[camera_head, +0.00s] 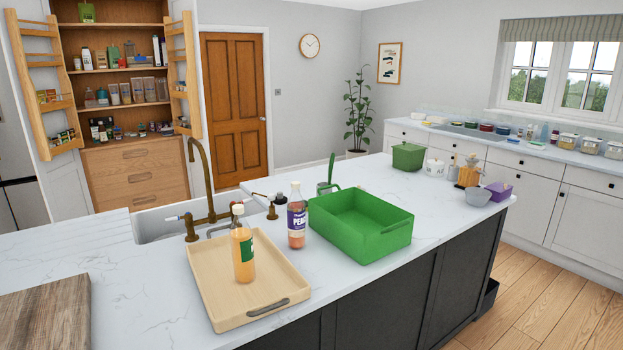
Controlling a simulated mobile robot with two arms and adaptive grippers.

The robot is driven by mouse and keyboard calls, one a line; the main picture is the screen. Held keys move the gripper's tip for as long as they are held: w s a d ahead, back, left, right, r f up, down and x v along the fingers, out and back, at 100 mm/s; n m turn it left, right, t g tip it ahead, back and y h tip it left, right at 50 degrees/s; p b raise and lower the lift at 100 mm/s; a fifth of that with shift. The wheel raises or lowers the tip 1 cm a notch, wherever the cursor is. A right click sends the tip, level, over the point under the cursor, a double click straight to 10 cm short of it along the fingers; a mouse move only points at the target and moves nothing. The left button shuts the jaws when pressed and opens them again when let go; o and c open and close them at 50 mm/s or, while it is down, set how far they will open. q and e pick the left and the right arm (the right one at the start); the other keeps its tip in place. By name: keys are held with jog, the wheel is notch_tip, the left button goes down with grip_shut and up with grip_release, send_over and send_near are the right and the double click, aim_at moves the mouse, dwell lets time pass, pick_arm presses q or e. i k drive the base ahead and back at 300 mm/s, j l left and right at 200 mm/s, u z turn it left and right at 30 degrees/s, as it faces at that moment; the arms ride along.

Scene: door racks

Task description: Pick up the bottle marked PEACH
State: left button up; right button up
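The bottle marked PEACH (297,218) stands upright on the white island top, between the wooden tray and the green bin. It has a white cap, a purple label and pinkish-brown contents. A second bottle (242,250), with orange contents, a green label and a pale cap, stands upright on the light wooden tray (205,275), left of the PEACH bottle. Neither of my grippers shows in the head view.
An open green bin (372,248) stands close to the right of the PEACH bottle. A brass tap (205,185) and sink are behind the tray. A dark wooden board (45,318) lies at the front left.

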aim_at(296, 206)
jog(key=i+l, duration=0.3)
jog(key=i, duration=0.15)
jog(key=i+l, duration=0.35)
jog(key=i, duration=0.1)
